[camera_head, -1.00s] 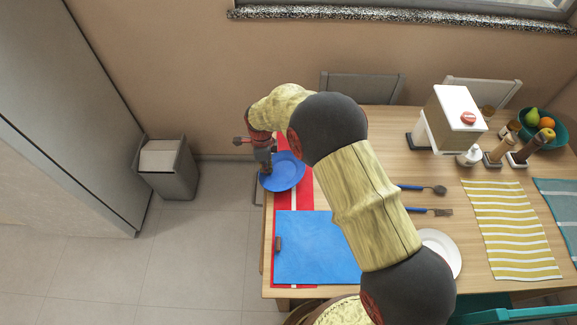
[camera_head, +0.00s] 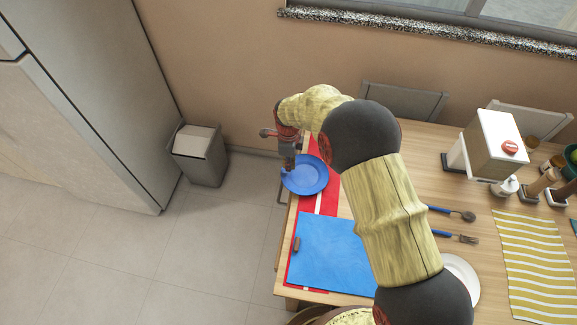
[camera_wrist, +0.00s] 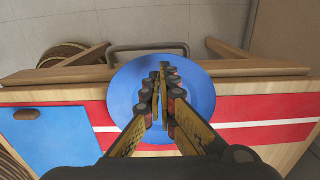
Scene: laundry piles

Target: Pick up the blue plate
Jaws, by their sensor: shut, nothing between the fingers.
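The blue plate (camera_head: 312,177) lies near the left end of the wooden table, on a red and white runner. In the wrist view the plate (camera_wrist: 204,97) fills the middle, its far rim reaching to the table's edge. My gripper (camera_head: 289,162) is at the plate's left side in the head view. In the wrist view my gripper (camera_wrist: 164,70) is over the plate, its fingertips together with nothing held between them. I cannot tell whether the fingertips touch the plate.
A blue board (camera_head: 328,253) lies on the red runner (camera_head: 319,203) near the plate. A white plate (camera_head: 463,277), a spoon (camera_head: 452,212) and a fork (camera_head: 455,236) lie to the right. A grey bin (camera_head: 200,157) stands on the floor at left. Chairs (camera_head: 403,99) stand behind the table.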

